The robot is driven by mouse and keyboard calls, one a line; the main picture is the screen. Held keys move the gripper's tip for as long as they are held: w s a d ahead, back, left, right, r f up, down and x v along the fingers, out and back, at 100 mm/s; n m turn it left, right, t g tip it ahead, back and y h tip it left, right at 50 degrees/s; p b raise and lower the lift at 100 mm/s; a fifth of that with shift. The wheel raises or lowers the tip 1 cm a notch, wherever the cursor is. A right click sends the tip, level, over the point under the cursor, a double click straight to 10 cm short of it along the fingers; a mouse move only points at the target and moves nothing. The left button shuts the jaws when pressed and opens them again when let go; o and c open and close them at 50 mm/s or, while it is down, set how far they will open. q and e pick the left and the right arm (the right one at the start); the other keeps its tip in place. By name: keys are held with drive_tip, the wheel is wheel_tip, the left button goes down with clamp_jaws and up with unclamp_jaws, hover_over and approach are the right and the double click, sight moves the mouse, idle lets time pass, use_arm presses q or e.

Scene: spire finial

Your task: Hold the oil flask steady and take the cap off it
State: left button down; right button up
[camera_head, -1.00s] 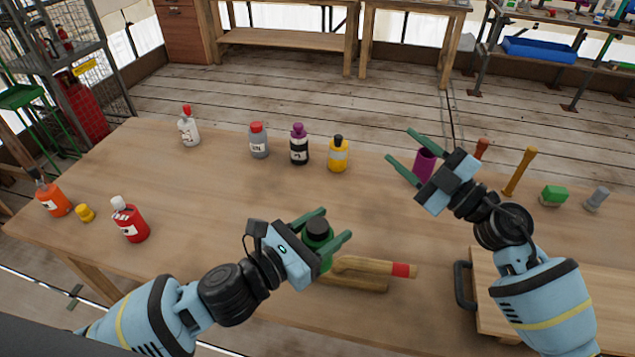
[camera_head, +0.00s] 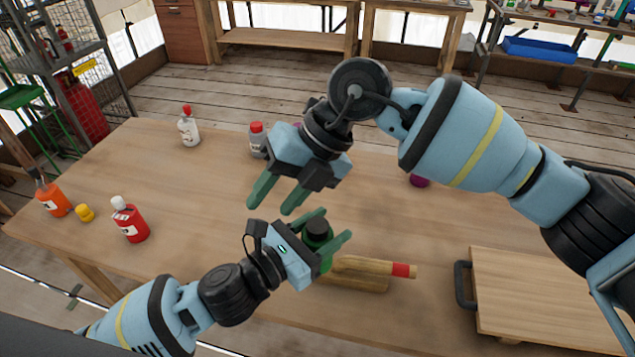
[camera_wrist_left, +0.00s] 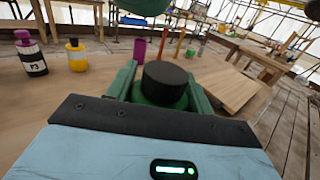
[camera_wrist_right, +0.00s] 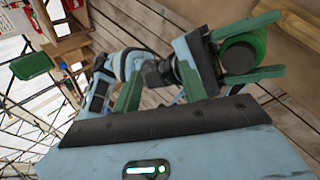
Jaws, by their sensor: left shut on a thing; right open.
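The oil flask is green with a black cap (camera_head: 318,228), and it stands upright at the front middle of the table. The flask also shows in the right wrist view (camera_wrist_right: 245,48). The cap is on the flask, and it fills the middle of the left wrist view (camera_wrist_left: 168,82). My left gripper (camera_head: 336,252) is shut on the flask's body, with one finger on each side. My right gripper (camera_head: 270,210) is open and empty. It hangs above the table, just left of and beyond the cap, apart from it. The lower part of the flask is hidden by my left gripper.
A wooden-handled thing with a red band (camera_head: 402,270) lies right of the flask. A wooden board (camera_head: 540,300) is at the right. A red bottle (camera_head: 130,222), an orange bottle (camera_head: 54,200) and a white bottle (camera_head: 189,130) stand left. My right arm hides the table's far right.

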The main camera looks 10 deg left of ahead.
sight(318, 225)
drive_tip(key=d+h, duration=0.1)
drive_tip(key=h, duration=0.1)
drive_tip(key=w+d+n+t+h, duration=0.1)
drive_tip(key=w+d+t+h, duration=0.1)
drive_tip(key=d+h, duration=0.1)
drive_tip(key=shift+d+r+n+h, duration=0.1)
drive_tip(key=shift+r+n+h, duration=0.05)
drive_tip(key=shift+n+h, duration=0.2)
drive_tip(key=shift+w+d+r+t+h, duration=0.2)
drive_tip(key=shift+w+d+t+h, duration=0.1)
drive_tip(key=shift+d+t+h, duration=0.3)
drive_tip(key=shift+f, duration=0.1)
drive_tip(key=shift+f, duration=3.9)
drive_tip(key=c, duration=0.8)
drive_tip(key=n, duration=0.5)
drive_tip(key=shift+n, duration=0.35)
drive_tip(key=n, duration=0.4)
